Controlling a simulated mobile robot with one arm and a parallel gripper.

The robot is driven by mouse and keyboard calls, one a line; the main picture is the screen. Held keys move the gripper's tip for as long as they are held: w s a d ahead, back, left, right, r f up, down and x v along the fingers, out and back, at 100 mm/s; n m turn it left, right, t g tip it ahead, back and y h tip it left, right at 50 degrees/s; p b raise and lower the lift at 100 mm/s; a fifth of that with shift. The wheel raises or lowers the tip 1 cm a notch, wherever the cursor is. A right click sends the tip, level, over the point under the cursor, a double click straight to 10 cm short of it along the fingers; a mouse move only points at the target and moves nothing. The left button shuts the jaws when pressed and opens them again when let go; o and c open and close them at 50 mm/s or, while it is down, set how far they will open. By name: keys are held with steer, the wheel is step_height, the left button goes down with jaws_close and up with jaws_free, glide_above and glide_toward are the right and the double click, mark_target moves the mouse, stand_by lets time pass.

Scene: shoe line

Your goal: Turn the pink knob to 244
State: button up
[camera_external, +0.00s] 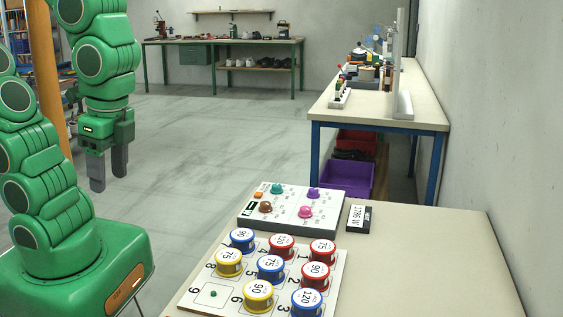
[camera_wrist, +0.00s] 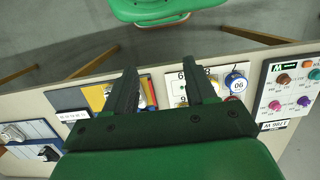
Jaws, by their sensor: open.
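The pink knob (camera_external: 305,211) is at the front right of a white panel box (camera_external: 283,222), with purple, green and brown knobs near it. In the wrist view the pink knob (camera_wrist: 274,105) shows at the right side, on the tilted panel (camera_wrist: 262,115). Its pointer and scale are too small to read. My gripper (camera_external: 108,174) hangs at the left of the external view, fingers down, well apart from the panel. In the wrist view my gripper (camera_wrist: 160,68) has its two fingers spread, with nothing held; the pink knob is to their right.
A numbered board (camera_external: 215,294) with several coloured spools stands in front of the panel on the table (camera_external: 430,270). A small black-and-white label block (camera_external: 360,219) lies right of the panel. A workbench (camera_external: 428,117) and a wall are farther back.

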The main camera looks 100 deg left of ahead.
steer(key=w+a+f+m, duration=0.2)
steer(key=w+a, duration=0.7)
steer(key=w, duration=0.6)
steer(key=m+t, duration=0.2)
steer(key=m, duration=0.2)
glide_above(305, 208)
step_height(305, 208, down, 11)
steer(key=shift+a+r, duration=0.1)
steer(key=shift+a, duration=0.05)
steer(key=shift+f, duration=3.85)
jaws_close()
